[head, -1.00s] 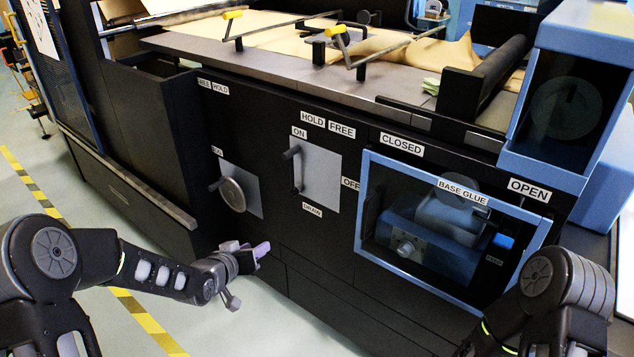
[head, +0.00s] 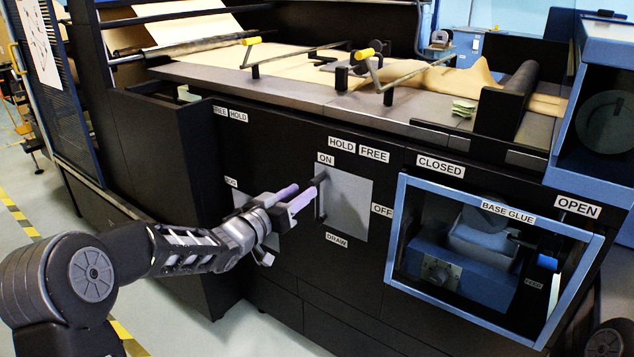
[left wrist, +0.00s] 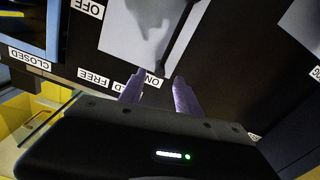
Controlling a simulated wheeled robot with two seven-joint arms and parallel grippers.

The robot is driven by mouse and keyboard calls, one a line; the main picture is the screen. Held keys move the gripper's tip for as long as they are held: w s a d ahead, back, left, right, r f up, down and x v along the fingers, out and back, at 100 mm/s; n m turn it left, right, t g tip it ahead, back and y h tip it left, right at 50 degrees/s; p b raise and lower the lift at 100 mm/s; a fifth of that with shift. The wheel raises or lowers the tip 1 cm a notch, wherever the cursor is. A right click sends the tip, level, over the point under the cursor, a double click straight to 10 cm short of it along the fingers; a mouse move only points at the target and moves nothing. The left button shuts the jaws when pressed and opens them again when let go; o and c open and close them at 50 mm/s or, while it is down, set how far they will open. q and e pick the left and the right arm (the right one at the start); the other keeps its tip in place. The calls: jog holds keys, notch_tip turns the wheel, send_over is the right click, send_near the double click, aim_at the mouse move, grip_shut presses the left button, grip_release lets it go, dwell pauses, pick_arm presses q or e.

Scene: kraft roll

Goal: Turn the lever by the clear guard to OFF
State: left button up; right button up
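The lever (head: 321,199) is a dark handle on a grey plate (head: 350,205) left of the clear guard. It stands upright, its top near the ON label (head: 326,159); the OFF label (head: 382,210) is at the plate's right. The clear guard has a blue frame (head: 396,232) and covers the base glue unit. My left gripper (head: 306,195) has purple fingers, at the lever's left and near its upper end; contact cannot be told. In the left wrist view the fingers (left wrist: 158,92) are apart, with the plate (left wrist: 140,30) beyond them. My right gripper is out of view.
A second grey plate (head: 240,198) lies behind my left gripper, its dial mostly hidden. The machine's ledge (head: 330,104) runs above the panel, with yellow-tipped handles (head: 252,41) on it.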

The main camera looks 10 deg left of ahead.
aim_at(317, 181)
pick_arm(q)
jog(key=x, duration=0.7)
jog(key=shift+w, duration=0.15)
grip_shut()
dwell(1.2)
